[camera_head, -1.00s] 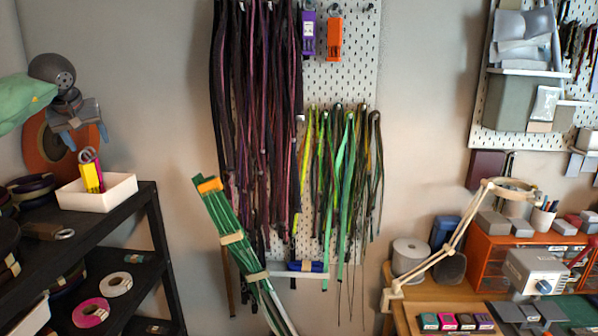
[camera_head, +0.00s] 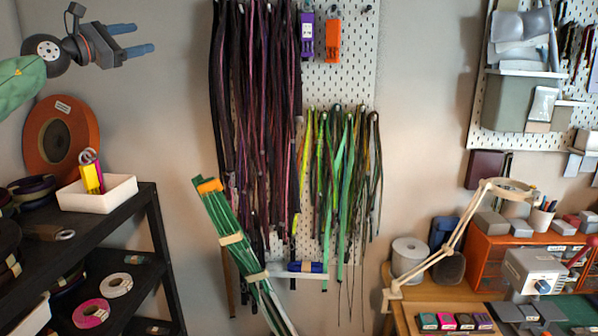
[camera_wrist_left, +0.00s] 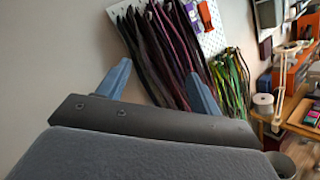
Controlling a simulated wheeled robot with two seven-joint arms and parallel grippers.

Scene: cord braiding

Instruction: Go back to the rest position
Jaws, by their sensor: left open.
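My left gripper (camera_head: 146,39) is at the upper left of the head view, raised in front of the bare wall. Its two blue fingers point right, stand apart and have nothing between them. In the left wrist view the fingers (camera_wrist_left: 160,88) are also spread, with hanging dark cords (camera_wrist_left: 160,45) behind them. The gripper is above the black shelf (camera_head: 118,205) and clear of the white box (camera_head: 112,197), which holds a yellow and magenta tool (camera_head: 91,175). My right gripper is not in view.
Dark and green cords (camera_head: 345,165) hang on a pegboard (camera_head: 345,75) at the centre. A green strap bundle (camera_head: 232,240) leans below. An orange reel (camera_head: 90,135) stands on the shelf. A desk with a lamp (camera_head: 470,215) is at the right. The wall between gripper and cords is clear.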

